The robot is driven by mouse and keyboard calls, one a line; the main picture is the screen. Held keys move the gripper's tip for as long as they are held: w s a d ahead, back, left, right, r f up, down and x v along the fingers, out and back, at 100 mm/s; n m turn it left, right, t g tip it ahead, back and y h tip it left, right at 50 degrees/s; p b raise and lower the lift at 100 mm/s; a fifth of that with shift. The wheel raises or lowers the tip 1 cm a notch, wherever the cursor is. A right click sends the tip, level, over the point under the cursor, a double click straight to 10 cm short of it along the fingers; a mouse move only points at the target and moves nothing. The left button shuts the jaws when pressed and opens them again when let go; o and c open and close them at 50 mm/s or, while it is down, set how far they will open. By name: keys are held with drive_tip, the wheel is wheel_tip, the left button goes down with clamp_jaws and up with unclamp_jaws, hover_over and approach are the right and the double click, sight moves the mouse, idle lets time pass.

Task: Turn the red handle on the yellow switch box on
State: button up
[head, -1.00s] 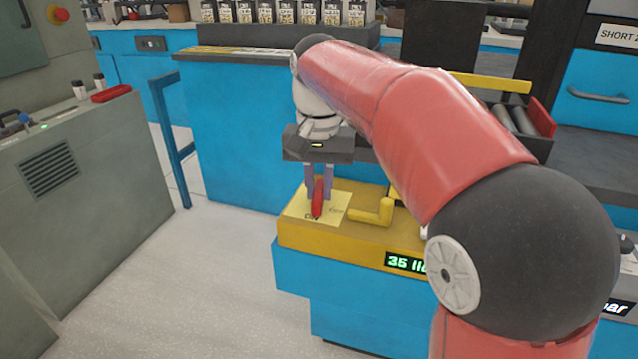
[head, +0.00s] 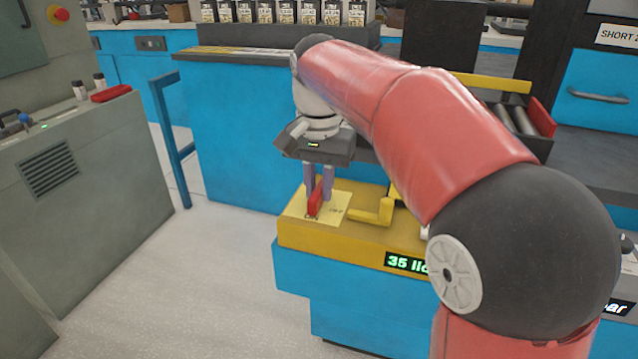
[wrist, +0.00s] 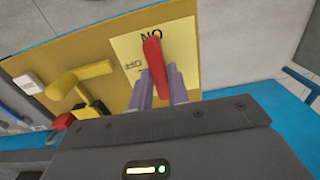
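The yellow switch box top (head: 370,236) carries a pale yellow label plate (head: 297,206) with the red handle (head: 315,203) on it. The handle's free end points at the ON mark, which reads upside down in the wrist view. The OFF mark lies off to one side of the handle. My gripper (head: 319,190) reaches down from above, with one grey-purple finger on each side of the handle. In the wrist view the handle (wrist: 154,56) fills the gap between the fingertips, so the gripper looks shut on it. The handle's pivot is hidden by the fingers.
A yellow L-shaped bar (head: 376,213) stands right of the handle on the box top. A lit display (head: 405,262) is on the box's front. A blue cabinet (head: 235,135) stands behind, and a grey-green cabinet (head: 80,170) at left. The floor between is clear.

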sight(319, 188)
drive_tip(key=o, duration=0.4)
wheel_tip(319, 188, up, 8)
drive_tip(key=shift+f, duration=0.1)
idle(0.4)
